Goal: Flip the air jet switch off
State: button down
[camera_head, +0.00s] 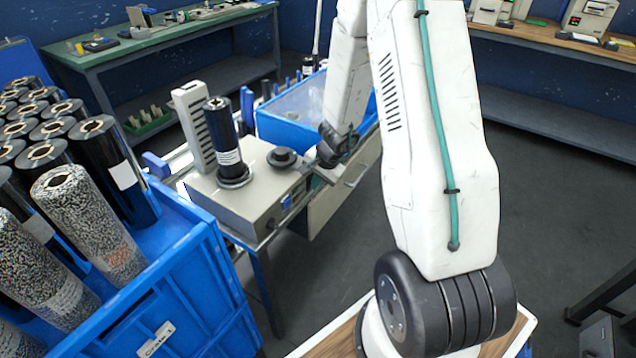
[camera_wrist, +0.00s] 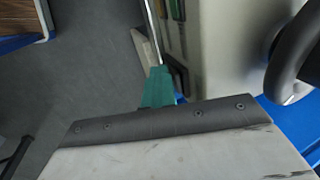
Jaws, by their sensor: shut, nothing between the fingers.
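The wrapper machine (camera_head: 235,205) is a beige box with a black film roll (camera_head: 224,135) upright on top and a black disc hub (camera_head: 282,157) beside it. My gripper (camera_head: 311,168) is at the machine's right end, close to its front face. In the wrist view my gripper (camera_wrist: 159,78) shows as teal fingers, shut and empty, beside the beige machine side (camera_wrist: 215,50). Small green and orange parts (camera_wrist: 176,10) show on that side, just above the fingertips. A small blue part (camera_head: 287,201) is on the front face. I cannot tell which part is the air jet switch or its position.
A blue crate (camera_head: 190,265) full of film rolls stands at the near left. A blue bin (camera_head: 285,128) is behind the machine. A green workbench (camera_head: 150,40) and a wooden-topped bench (camera_head: 560,40) stand at the back.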

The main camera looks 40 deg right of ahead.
jog(key=shift+r, duration=0.15)
jog(key=shift+r, duration=0.7)
jog(key=shift+s, duration=0.15)
jog(key=s+d+r, duration=0.2)
jog(key=s+r, duration=0.4)
jog(key=r, duration=0.4)
jog(key=shift+s+d, duration=0.25)
jog(key=shift+s, duration=0.1)
